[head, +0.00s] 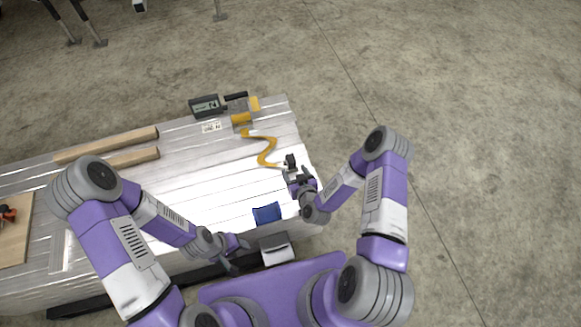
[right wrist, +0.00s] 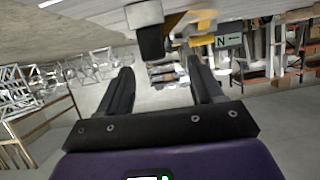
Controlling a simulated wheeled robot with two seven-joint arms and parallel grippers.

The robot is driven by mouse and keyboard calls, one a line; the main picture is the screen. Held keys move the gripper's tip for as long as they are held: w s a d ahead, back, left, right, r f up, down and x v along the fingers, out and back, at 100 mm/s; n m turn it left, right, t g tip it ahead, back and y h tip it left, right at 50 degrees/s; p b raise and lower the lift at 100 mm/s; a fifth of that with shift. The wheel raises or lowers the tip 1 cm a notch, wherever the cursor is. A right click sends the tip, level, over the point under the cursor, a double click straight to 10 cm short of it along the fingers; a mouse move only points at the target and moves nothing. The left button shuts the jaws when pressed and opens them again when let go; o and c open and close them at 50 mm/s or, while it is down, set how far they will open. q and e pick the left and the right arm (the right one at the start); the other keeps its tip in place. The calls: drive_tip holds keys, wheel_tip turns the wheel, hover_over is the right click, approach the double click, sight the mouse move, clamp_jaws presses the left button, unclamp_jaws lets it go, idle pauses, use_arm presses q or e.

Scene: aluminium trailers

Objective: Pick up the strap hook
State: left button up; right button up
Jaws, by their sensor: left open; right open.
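An orange-yellow strap (head: 266,152) lies in an S-curve on the silver trailer deck (head: 205,180). Its near end meets a small black and pale grey piece (head: 290,162), which looks like the hook; I cannot tell its exact shape. My right gripper (head: 293,177) is open, right beside this piece. In the right wrist view my right gripper (right wrist: 162,80) has its fingers apart with nothing between them. The black and grey piece (right wrist: 150,35) shows just beyond the fingertips, with orange behind it. My left gripper (head: 240,250) is open and empty near the deck's front edge.
A blue item (head: 267,213) lies near the front edge. A dark meter (head: 205,106) and a yellow-grey tool (head: 240,112) stand at the back edge. Wooden bars (head: 110,145) lie at left. The middle deck is clear.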

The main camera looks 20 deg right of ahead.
sight(292, 162)
drive_tip(key=shift+w+d+f+t+h, duration=0.1)
drive_tip(key=shift+w+d+t+h, duration=0.2)
drive_tip(key=shift+w, duration=0.1)
drive_tip(key=b+x, duration=0.3)
drive_tip(key=x, duration=0.3)
drive_tip(key=shift+w+f, duration=0.15)
drive_tip(key=shift+f, duration=0.1)
drive_tip(key=shift+w+f, duration=0.1)
drive_tip(key=shift+w, duration=0.35)
drive_tip(key=c, duration=1.2)
drive_tip(key=shift+o, duration=0.2)
